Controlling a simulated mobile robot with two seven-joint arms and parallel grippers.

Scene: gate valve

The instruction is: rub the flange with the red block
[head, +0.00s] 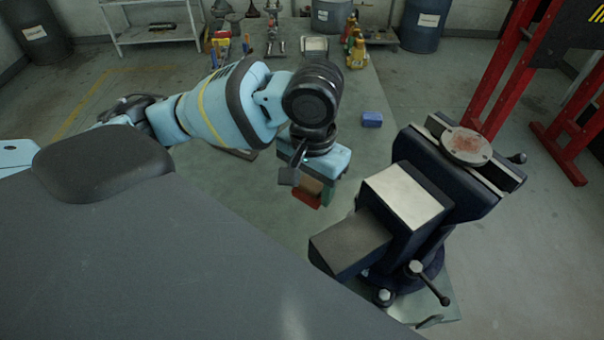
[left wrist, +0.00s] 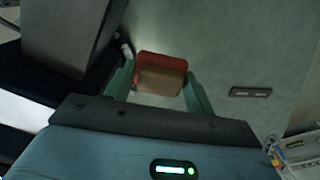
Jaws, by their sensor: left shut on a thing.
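The flange (head: 467,147) is a round grey metal disc with a rusty red patch on its face. It lies flat on top of the dark blue vise (head: 412,192), at its far jaws. My left gripper (head: 310,190) is shut on the red block (head: 306,199), left of the vise and apart from the flange. In the left wrist view the red block (left wrist: 163,62), with a tan part, sits between the two green fingers (left wrist: 160,85). My right gripper is not in view.
A small blue block (head: 372,119) lies on the green workbench (head: 402,108) beyond the vise. Several tools and valves stand at the bench's far end. A vise handle (head: 432,284) sticks out in front. Red frame posts (head: 497,75) stand to the right.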

